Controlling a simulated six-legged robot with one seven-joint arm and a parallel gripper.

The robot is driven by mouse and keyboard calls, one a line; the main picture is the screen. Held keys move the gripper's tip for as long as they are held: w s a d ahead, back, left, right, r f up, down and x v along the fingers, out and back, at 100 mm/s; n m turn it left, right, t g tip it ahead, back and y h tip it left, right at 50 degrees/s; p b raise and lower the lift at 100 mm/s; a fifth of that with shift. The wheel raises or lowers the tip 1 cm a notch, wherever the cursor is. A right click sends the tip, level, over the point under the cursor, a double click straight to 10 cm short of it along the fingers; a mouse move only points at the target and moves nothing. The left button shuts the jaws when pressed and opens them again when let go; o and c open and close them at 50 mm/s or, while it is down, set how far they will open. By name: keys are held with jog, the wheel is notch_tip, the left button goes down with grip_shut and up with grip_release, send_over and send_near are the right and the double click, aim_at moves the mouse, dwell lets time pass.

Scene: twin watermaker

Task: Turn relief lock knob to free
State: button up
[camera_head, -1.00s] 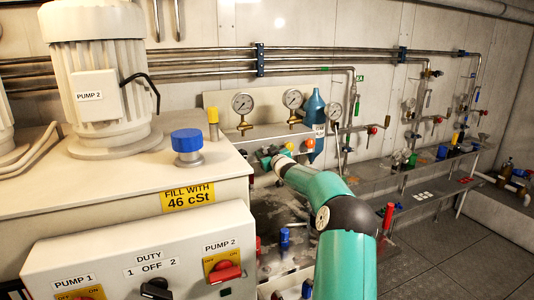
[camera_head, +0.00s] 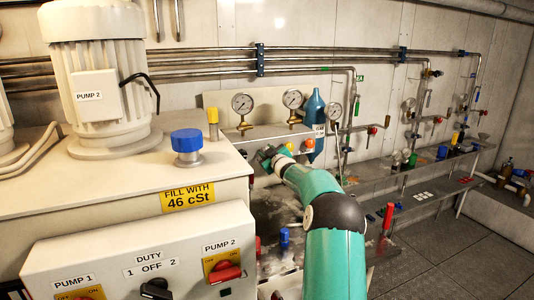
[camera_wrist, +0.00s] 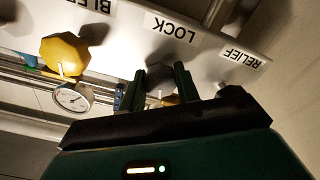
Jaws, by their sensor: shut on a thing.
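My gripper (camera_wrist: 160,88) is at the valve panel. In the wrist view its two dark fingers stand on either side of a dark knob (camera_wrist: 159,75) under the LOCK label (camera_wrist: 172,28), and they are shut on it. The fingers partly hide this lock knob, and I cannot read its turned position. The RELIEF label (camera_wrist: 241,58) is to the right, above another dark part that my gripper body partly covers. In the head view my gripper (camera_head: 267,158) is at the panel below the gauges, and the lock knob is hidden there.
A yellow knob (camera_wrist: 65,53) sits left of the lock knob. The white pump cabinet (camera_head: 110,195) stands to the left.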

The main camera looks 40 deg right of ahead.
jog(key=n, duration=0.7)
jog(key=shift+r+n, duration=0.1)
jog(key=shift+n, duration=0.2)
jog(key=n, duration=0.3)
jog(key=shift+n, duration=2)
jog(key=o, duration=1)
jog(key=shift+c, duration=0.2)
